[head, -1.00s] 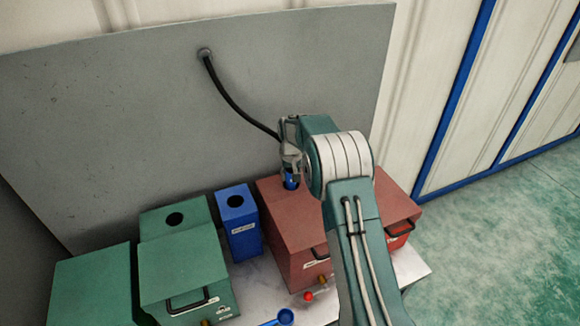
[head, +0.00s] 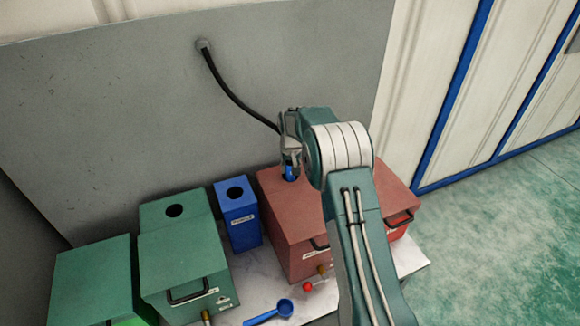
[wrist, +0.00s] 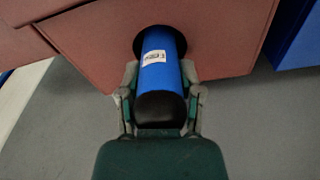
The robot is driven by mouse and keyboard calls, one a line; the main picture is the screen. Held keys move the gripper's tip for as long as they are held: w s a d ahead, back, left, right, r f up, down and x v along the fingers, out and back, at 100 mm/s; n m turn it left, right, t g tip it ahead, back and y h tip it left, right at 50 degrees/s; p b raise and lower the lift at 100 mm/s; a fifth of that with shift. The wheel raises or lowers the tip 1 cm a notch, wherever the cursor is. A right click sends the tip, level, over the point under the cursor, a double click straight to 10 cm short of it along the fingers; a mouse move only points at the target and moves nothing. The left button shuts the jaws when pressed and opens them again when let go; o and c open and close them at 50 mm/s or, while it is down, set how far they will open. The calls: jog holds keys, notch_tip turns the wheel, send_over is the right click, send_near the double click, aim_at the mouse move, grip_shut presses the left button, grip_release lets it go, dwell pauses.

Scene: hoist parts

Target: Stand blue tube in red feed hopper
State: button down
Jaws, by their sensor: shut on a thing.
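The red feed hopper (head: 285,228) is a red box with a round dark opening in its top, which the wrist view shows as a dark ring (wrist: 180,44). The blue tube (wrist: 160,77) has a white label and a dark near end. My gripper (wrist: 160,72) is shut on the tube, one finger on each side. The tube's far end is inside the opening, and how deep it goes is hidden. In the head view my gripper (head: 290,160) is above the hopper top, with a bit of the blue tube (head: 291,174) showing below it.
A black hose (head: 236,99) runs from the grey wall panel (head: 120,120) to beside my gripper. A blue box (head: 238,223) and green boxes (head: 183,265) stand left of the hopper. A blue scoop (head: 284,308) lies in front on the pale tabletop (head: 405,262).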

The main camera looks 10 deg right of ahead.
jog(key=shift+f, duration=0.15)
jog(key=shift+c, duration=0.9)
grip_release()
